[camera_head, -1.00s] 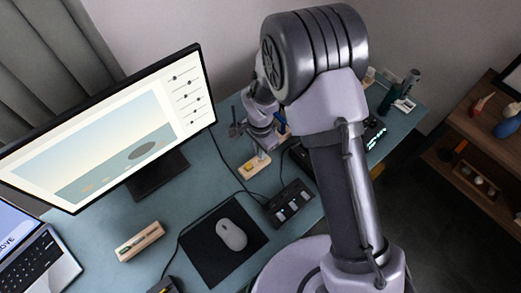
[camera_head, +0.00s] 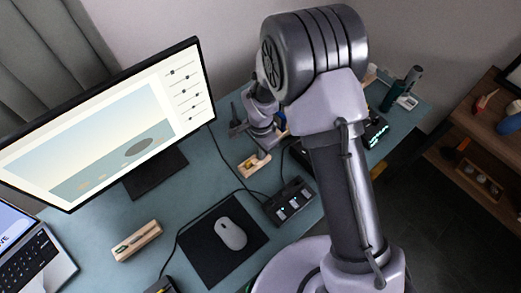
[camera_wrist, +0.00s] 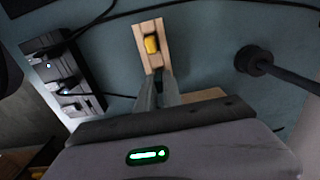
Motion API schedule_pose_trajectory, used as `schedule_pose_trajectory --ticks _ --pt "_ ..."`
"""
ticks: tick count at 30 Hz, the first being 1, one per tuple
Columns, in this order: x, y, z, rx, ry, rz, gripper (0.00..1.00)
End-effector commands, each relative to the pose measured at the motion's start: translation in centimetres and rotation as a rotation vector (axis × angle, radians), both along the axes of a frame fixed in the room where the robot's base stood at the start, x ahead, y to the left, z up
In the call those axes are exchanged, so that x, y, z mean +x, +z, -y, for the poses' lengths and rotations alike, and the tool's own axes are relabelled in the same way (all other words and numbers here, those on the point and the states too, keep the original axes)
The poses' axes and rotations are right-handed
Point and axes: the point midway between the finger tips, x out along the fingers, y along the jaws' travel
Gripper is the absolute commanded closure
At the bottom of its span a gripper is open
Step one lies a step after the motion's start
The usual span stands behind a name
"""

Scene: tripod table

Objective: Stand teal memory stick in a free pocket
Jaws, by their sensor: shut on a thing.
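A pale wooden block (camera_wrist: 143,30) with a yellow stick (camera_wrist: 151,44) standing in it lies just beyond my fingertips in the wrist view. The same wooden block (camera_head: 247,168) shows on the desk in the head view. My gripper (camera_wrist: 160,80) is shut close to the near end of this block. What it holds is mostly hidden between the fingers, and its teal colour does not show clearly. I cannot tell whether the held stick touches the block.
A black switch box (camera_head: 290,202) with cables sits right of the mouse pad (camera_head: 203,262). Another wooden block (camera_head: 138,241) lies at the front left. A monitor (camera_head: 110,120) stands behind.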

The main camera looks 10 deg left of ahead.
Motion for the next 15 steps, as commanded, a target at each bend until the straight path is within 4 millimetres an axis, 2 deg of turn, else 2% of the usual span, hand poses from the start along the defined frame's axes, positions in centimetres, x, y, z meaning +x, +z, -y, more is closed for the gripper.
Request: schedule_pose_trajectory --ticks 10,11,12,14,15 --pt "0.0 -0.99 0.0 0.0 0.0 0.0 1.0" --pt "0.0 -0.93 0.0 0.0 0.0 0.0 0.86" --pt "0.0 -0.88 0.0 0.0 0.0 0.0 0.78" --pt "-0.01 -0.86 0.01 0.0 0.0 0.0 0.66" --pt "-0.01 -0.86 0.01 0.0 0.0 0.0 0.64"
